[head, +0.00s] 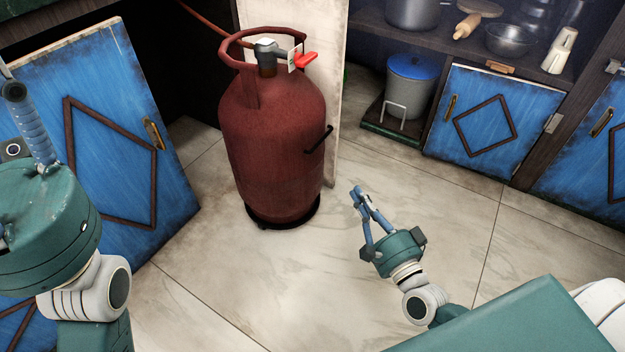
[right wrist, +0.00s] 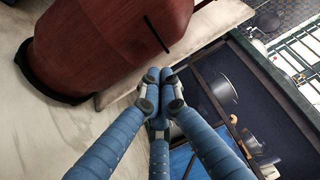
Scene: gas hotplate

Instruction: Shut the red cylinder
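The red gas cylinder (head: 272,145) stands upright on the tiled floor. Its regulator (head: 266,56) on top has a red lever (head: 304,60) pointing right, and a hose runs off to the upper left. My right gripper (head: 360,194) is low in front and to the right of the cylinder, apart from it. In the right wrist view its fingertips (right wrist: 161,80) come together with nothing seen between them, and the cylinder's lower body (right wrist: 105,45) shows beyond. My left gripper (head: 33,125) is at the left edge, partly cut off, in front of a blue door.
An open blue cabinet door (head: 112,140) stands left of the cylinder. A pale panel (head: 340,70) is right behind it. Shelves with a blue-lidded pot (head: 410,85), a bowl (head: 510,39) and a rolling pin (head: 467,26) are at the upper right. The floor (head: 455,215) around my right gripper is clear.

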